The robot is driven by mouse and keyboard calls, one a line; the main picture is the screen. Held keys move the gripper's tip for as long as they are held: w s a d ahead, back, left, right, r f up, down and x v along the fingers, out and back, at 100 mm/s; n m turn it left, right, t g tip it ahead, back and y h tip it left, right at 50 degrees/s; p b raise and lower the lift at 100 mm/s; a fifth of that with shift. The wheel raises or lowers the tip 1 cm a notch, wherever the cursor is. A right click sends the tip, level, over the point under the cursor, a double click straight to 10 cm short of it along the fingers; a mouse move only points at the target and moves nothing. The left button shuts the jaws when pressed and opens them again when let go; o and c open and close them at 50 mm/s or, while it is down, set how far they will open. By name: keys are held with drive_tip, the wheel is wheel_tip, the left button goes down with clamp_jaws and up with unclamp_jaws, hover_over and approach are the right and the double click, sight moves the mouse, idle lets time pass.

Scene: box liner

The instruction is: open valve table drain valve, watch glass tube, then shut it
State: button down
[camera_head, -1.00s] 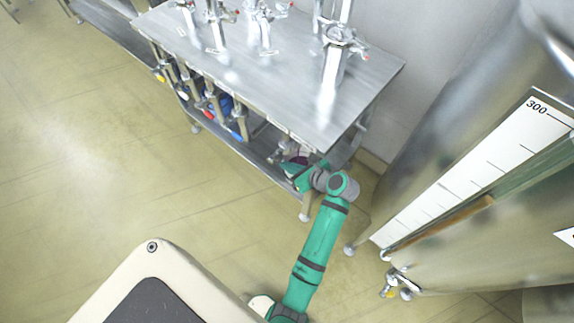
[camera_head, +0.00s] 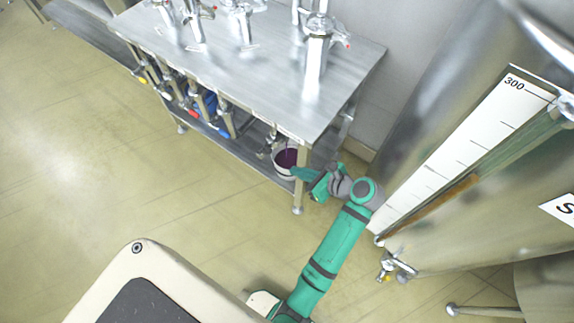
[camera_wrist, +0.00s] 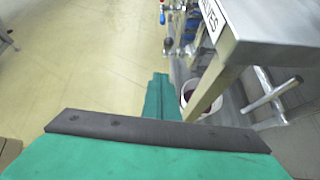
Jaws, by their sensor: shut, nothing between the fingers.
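The steel valve table (camera_head: 255,75) stands at top centre, with several valves hanging along its front edge. A small metal valve (camera_head: 268,146) hangs at its right end, beside a white bucket (camera_head: 278,170) holding dark purple liquid. The bucket also shows in the wrist view (camera_wrist: 186,92). I cannot tell that valve's handle position or whether liquid runs from it. My gripper (camera_head: 299,174) is shut and empty by the bucket's right side, near the table's front right leg. Its green fingers (camera_wrist: 160,96) point ahead in the wrist view. The tank's glass tube (camera_head: 455,192) shows a brownish column beside the scale.
The big steel tank with a white scale (camera_head: 450,150) marked 300 stands at right. A small valve (camera_head: 388,266) sits at its foot. The table leg (camera_head: 299,190) is close to my gripper. Open floor (camera_head: 70,170) lies at left.

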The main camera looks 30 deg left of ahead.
wheel_tip(320, 180, down, 3)
drive_tip(key=s+a+n+g+y, duration=0.1)
drive_tip(key=n+y, duration=0.1)
drive_tip(key=n, duration=0.3)
drive_tip(key=n+t+y, duration=0.6)
drive_tip(key=n+y, duration=0.2)
drive_tip(key=n, duration=0.3)
approach(266, 151)
drive_tip(key=x, duration=0.4)
drive_tip(key=shift+w+a+r, duration=0.2)
drive_tip(key=shift+w+r, duration=0.05)
drive_tip(key=shift+w, duration=0.25)
